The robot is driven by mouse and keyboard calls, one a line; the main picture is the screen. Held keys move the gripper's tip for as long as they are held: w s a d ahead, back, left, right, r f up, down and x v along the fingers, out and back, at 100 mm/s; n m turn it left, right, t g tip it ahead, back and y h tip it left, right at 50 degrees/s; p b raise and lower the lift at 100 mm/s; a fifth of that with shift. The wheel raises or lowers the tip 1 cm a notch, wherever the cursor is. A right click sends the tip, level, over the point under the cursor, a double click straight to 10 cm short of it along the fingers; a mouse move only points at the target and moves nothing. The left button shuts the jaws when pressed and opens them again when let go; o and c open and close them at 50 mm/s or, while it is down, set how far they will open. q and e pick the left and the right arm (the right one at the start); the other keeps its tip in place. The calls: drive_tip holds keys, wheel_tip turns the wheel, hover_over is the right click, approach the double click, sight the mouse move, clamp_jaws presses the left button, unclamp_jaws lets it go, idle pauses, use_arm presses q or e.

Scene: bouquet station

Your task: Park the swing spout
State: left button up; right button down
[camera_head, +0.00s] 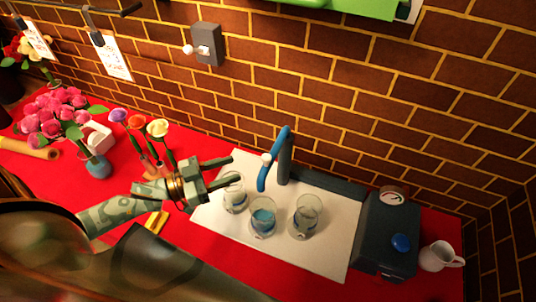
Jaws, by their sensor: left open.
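The swing spout (268,165) is a blue curved pipe on a dark upright post (285,160) at the back of a white board. Its outlet end hangs down to the left of the post, above and behind the glasses. My left gripper (226,172) reaches in from the left with its two fingers apart and empty. Its fingertips are left of the spout, with a gap between, near a clear glass. My right gripper is not in view.
Glasses stand on the white board (335,255): one by my left gripper, one with blue liquid (263,218), one at right (306,215). A dark box with a blue knob (401,242) and a white jug (440,256) are at right. Flowers in vases (98,166) stand at left.

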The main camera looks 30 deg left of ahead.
sight(266, 156)
use_arm(q)
drive_tip(key=x, duration=0.9)
drive_tip(key=shift+w+d+p, duration=0.2)
drive_tip(key=shift+p, duration=0.2)
drive_tip(key=shift+w+d, duration=0.45)
drive_tip(key=shift+w, duration=0.05)
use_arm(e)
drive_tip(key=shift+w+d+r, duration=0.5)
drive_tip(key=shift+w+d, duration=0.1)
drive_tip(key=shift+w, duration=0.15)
use_arm(q)
clamp_jaws()
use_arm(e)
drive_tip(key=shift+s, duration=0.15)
